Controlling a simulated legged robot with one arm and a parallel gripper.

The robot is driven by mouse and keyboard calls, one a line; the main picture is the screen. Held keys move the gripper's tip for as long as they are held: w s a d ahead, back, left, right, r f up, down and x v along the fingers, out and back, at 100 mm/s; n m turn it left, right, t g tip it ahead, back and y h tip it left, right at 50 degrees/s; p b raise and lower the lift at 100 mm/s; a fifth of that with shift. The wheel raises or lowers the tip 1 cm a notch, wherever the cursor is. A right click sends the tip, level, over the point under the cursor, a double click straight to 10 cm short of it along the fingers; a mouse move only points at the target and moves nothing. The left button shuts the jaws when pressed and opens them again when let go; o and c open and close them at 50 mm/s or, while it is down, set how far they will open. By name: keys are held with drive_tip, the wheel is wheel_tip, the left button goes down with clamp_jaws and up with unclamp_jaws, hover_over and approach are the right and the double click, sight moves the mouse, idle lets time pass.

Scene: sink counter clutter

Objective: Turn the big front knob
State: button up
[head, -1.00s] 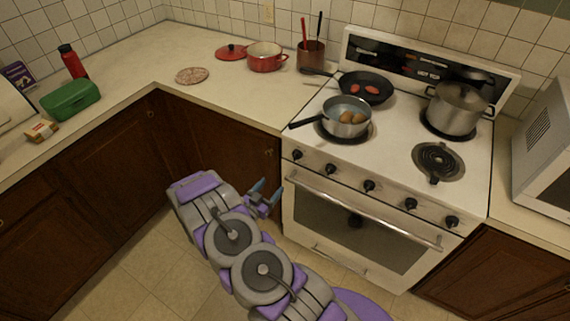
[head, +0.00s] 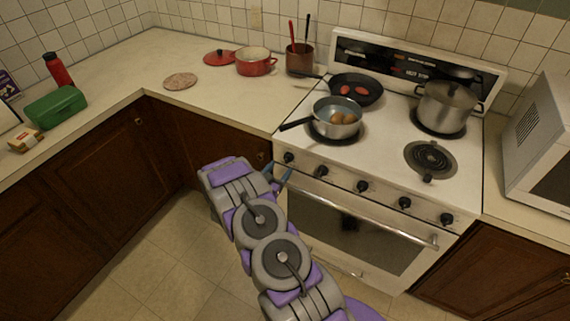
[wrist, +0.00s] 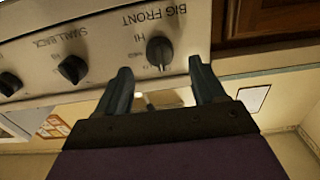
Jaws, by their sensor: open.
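The big front knob (wrist: 159,50) is black, under an upside-down "BIG FRONT" label in the wrist view. It is the leftmost knob on the stove front in the head view (head: 288,157). My gripper (wrist: 160,70) is open, with one blue-grey finger on each side of the knob's line in the wrist view. The fingertips appear short of the knob, with nothing between them. In the head view my gripper (head: 278,175) is just below the knob, partly hidden by my arm.
The small back knob (wrist: 72,68) is beside it, with more knobs along the panel. The oven handle (head: 365,212) runs below. A saucepan (head: 337,118) with its handle over the stove's left edge, a frying pan (head: 356,89) and a pot (head: 447,106) stand on the stove.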

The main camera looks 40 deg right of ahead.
sight(288, 158)
drive_tip(key=shift+b+x, duration=0.45)
drive_tip(key=shift+x, duration=2.15)
drive_tip(key=c, duration=1.1)
